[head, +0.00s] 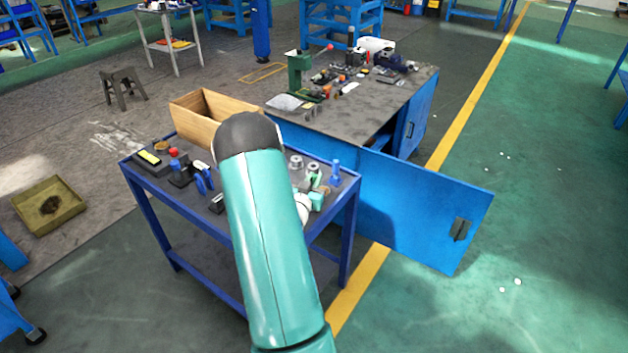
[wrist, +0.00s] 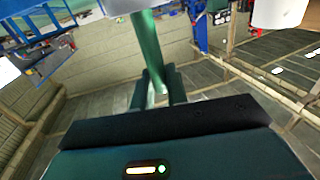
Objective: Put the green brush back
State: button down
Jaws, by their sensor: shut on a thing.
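A long green thing, which looks like the green brush (wrist: 148,45), stands up between the fingers of my gripper (wrist: 158,85) in the wrist view. The gripper is shut on it. Its upper end runs to the top of that view, and its bristles cannot be made out. In the head view my own arm covers the middle of the blue-framed table (head: 190,208). A teal and white part of my arm's end shows just right of the arm, over the table's right side. The fingers and the brush cannot be made out clearly there.
An open wooden box (head: 196,130) stands at the table's back. Blue-handled pliers (head: 204,180), a dark block with a yellow label (head: 150,158) and metal rings (head: 296,162) lie around my arm. A cluttered workbench (head: 385,95) stands behind, its blue door (head: 420,215) open to the right.

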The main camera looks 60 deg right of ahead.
jog(key=shift+f, duration=0.15)
jog(key=c, duration=1.4)
grip_release()
jog(key=a, duration=0.4)
jog(key=s+a, duration=0.1)
jog(key=a, duration=0.8)
jog(key=shift+s+a+r, duration=0.2)
jog(key=shift+s+a, duration=0.1)
jog(key=shift+a, duration=0.1)
